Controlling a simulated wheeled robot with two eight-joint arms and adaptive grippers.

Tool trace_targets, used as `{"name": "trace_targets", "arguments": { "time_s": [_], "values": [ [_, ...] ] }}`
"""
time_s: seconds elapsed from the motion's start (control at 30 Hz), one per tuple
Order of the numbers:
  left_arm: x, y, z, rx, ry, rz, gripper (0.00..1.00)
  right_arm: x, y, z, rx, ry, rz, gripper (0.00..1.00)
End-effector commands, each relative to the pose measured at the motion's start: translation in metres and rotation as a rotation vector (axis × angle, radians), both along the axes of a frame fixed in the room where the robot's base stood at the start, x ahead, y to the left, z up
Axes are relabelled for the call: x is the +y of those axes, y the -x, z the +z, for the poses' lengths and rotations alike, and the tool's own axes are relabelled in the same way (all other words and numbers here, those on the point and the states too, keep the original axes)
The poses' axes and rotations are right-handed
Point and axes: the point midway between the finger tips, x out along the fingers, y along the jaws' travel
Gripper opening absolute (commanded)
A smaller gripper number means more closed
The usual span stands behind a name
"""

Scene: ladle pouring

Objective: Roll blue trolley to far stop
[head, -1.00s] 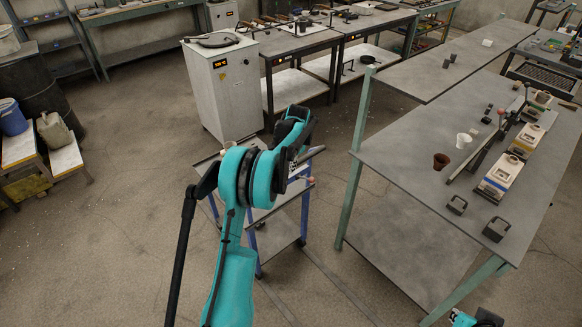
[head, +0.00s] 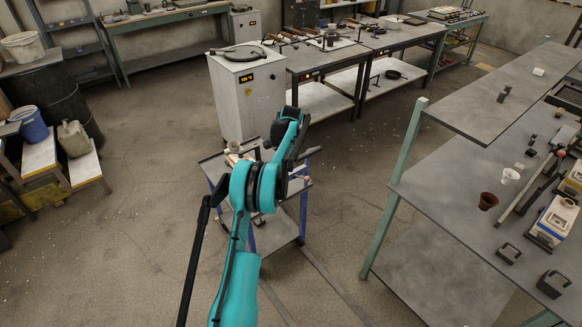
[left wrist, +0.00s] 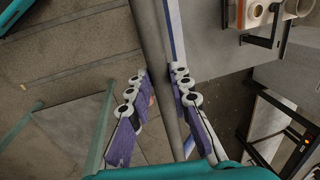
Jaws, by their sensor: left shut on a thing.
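The blue trolley (head: 303,208) has blue legs, a grey top tray and a lower shelf. It stands on the floor at the middle of the head view, in front of a white cabinet. My left gripper (left wrist: 160,72) is shut on its grey handle bar (left wrist: 150,25), which runs between the purple-padded fingers in the left wrist view. In the head view my left arm hides much of the trolley and the grip. Small pale items (left wrist: 252,14) stand on the top tray. I cannot make out the far stop. My right gripper is not in view.
Thin rail lines (head: 330,283) run along the floor under the trolley. A grey bench (head: 440,195) with green legs stands to the right, holding cups and moulds. The white cabinet (head: 248,100) stands just beyond the trolley. The floor to the left is open.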

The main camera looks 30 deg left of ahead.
Motion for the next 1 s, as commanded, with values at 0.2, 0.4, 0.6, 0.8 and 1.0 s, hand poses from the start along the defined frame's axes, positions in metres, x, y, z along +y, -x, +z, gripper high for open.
{"name": "trace_targets", "arguments": {
  "time_s": [0.2,0.4,0.6,0.8,1.0],
  "values": [
    [0.019,-0.002,-0.001,0.002,0.0,0.001,0.0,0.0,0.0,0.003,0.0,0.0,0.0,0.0],
    [0.024,-0.003,-0.001,0.002,0.0,0.0,0.0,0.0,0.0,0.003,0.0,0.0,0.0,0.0],
    [0.024,-0.003,-0.001,0.002,0.0,-0.001,0.0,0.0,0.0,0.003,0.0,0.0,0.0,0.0],
    [0.024,-0.003,0.0,0.002,0.0,-0.001,0.41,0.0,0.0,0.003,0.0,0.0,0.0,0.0],
    [0.024,-0.003,0.0,0.002,0.0,-0.001,0.41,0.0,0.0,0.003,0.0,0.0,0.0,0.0]
  ]
}}
